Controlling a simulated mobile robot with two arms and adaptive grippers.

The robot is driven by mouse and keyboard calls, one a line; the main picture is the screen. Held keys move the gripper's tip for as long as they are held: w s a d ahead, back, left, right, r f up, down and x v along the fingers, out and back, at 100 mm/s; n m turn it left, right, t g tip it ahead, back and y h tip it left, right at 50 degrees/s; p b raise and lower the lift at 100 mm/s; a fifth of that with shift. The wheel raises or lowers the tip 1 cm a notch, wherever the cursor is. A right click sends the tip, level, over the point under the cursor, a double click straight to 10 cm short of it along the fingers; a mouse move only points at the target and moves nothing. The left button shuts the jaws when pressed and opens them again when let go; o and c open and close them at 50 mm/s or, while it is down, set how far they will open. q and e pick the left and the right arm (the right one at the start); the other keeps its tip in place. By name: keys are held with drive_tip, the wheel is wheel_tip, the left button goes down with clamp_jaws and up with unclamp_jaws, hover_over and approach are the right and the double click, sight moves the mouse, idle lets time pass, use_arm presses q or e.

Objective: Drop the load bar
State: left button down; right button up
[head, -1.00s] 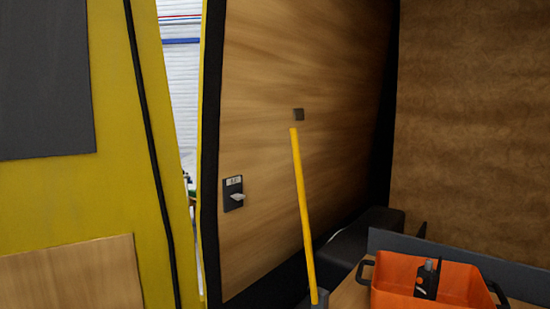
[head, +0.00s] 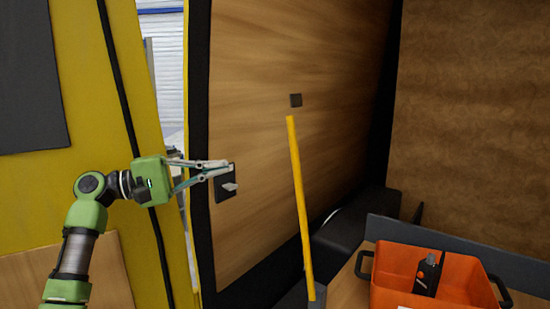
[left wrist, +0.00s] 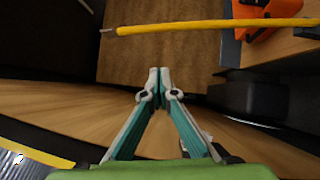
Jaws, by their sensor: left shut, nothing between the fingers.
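The yellow load bar (head: 301,210) stands nearly upright and slightly tilted in front of the wood-panelled wall. Its lower end meets a grey block (head: 317,296). The bar also shows across the top of the left wrist view (left wrist: 215,26). My left gripper (head: 226,164) is shut and empty, left of the bar and apart from it. Its fingertips overlap the dark wall plate with a grey lever (head: 229,187); I cannot tell whether they touch. In the left wrist view the fingertips (left wrist: 160,72) meet.
An orange bin (head: 395,275) with a black device (head: 429,275) in it stands on a wooden surface at lower right. A black rounded housing (head: 350,235) lies behind the bar. A yellow panel (head: 90,200) is at left, with a narrow bright gap beside it.

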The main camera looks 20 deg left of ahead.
use_arm(q)
drive_tip(key=s+d+p+x, duration=0.1)
drive_tip(key=s+p+x, duration=0.1)
drive_tip(key=p+x, duration=0.5)
drive_tip(key=x, duration=0.6)
drive_tip(key=shift+d, duration=0.3)
drive_tip(key=shift+s, duration=0.1)
drive_tip(key=shift+s+r, duration=0.1)
